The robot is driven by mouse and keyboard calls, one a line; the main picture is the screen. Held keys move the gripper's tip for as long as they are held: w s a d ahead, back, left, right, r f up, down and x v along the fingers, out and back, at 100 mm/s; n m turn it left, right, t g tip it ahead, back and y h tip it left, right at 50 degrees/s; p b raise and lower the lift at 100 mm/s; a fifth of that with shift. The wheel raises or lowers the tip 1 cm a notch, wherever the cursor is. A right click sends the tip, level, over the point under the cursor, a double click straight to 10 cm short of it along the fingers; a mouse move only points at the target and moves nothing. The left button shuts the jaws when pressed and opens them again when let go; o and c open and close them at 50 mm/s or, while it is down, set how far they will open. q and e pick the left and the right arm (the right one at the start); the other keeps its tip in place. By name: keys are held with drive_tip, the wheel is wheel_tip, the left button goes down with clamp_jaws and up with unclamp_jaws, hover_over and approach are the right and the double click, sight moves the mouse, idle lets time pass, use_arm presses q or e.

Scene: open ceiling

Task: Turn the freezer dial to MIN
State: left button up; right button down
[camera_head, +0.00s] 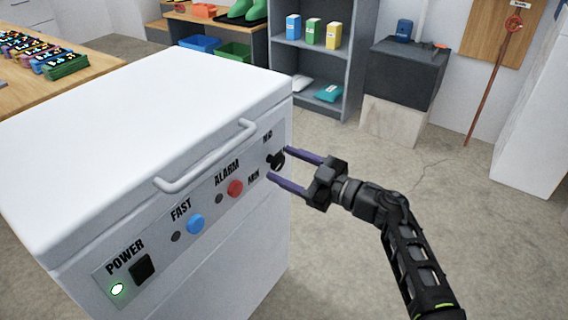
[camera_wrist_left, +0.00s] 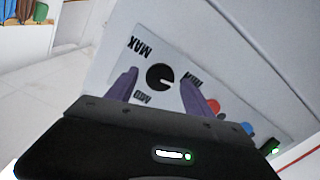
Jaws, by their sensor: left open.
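The white chest freezer (camera_head: 165,110) stands at left with a control panel on its front. Its black round dial (camera_head: 275,160) is at the panel's right end. In the left wrist view the dial (camera_wrist_left: 159,77) sits among MAX, MID and MIN labels; a pale notch shows on its right side, roughly towards MIN, though its exact setting is hard to read. My left gripper (camera_head: 280,163) is open, its two purple fingers pointing at the panel on either side of the dial. In the wrist view the gripper (camera_wrist_left: 160,80) straddles the dial; I cannot tell whether it touches. My right gripper is out of view.
On the panel are a red alarm button (camera_head: 235,189), a blue FAST button (camera_head: 196,223), a black power switch (camera_head: 142,268) and a lit green lamp (camera_head: 117,289). A lid handle (camera_head: 207,158) juts out above. Floor (camera_head: 350,260) is clear at right.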

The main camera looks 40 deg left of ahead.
use_arm(q)
drive_tip(key=d+p, duration=0.1)
drive_tip(key=d, duration=0.6)
idle(0.3)
